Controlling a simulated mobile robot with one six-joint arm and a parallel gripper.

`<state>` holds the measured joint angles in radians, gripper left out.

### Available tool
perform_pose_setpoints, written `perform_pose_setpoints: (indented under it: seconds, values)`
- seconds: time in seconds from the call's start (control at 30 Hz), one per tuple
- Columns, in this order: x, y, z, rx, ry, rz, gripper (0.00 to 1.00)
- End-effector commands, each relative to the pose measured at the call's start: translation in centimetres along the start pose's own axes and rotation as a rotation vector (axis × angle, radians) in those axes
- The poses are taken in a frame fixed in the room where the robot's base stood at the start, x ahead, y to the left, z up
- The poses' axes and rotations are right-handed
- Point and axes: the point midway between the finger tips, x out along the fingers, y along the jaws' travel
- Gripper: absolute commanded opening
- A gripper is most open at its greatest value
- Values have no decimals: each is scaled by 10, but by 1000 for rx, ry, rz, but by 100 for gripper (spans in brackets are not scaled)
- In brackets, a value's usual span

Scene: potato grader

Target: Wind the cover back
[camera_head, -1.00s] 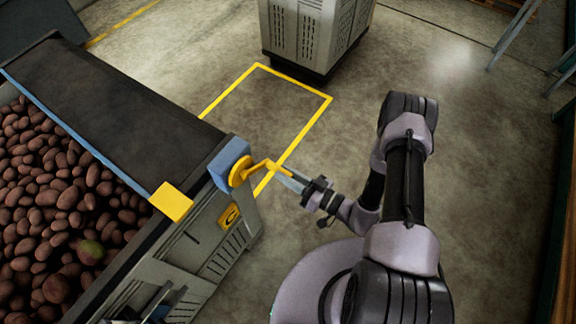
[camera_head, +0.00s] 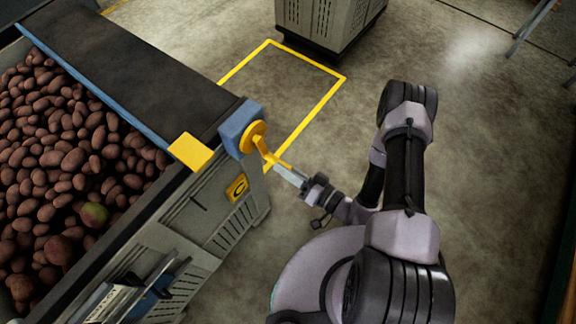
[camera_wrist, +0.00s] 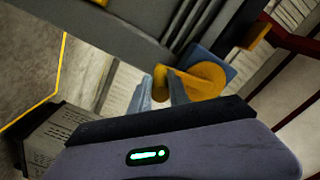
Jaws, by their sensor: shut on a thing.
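The dark cover (camera_head: 140,80) lies flat over the far part of a grey crate, with a blue bar (camera_head: 95,90) along its front edge. A yellow crank (camera_head: 264,149), a disc with an arm and handle, sits on a blue housing (camera_head: 238,124) at the crate's right corner. My gripper (camera_head: 286,172) is shut on the crank handle, with the crank arm pointing down and right. In the wrist view the crank disc (camera_wrist: 205,78) and the blue housing (camera_wrist: 221,55) show beyond my two fingers (camera_wrist: 162,92). The fingers partly hide the handle.
Potatoes (camera_head: 60,155) fill the uncovered part of the crate; one is greenish. A yellow block (camera_head: 191,151) sits on the crate's rim near the cover's corner. A second grey crate (camera_head: 322,22) stands at the back, behind a yellow floor outline (camera_head: 318,108). Open floor lies to the right.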

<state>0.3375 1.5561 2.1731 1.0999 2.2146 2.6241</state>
Motion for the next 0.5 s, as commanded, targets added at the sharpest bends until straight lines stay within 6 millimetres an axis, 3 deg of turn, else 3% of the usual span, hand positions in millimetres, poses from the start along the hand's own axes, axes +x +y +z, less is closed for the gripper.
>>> perform_pose_setpoints:
  seconds: [0.5]
  values:
    - [1,-6,1,132,-3,-10,0]
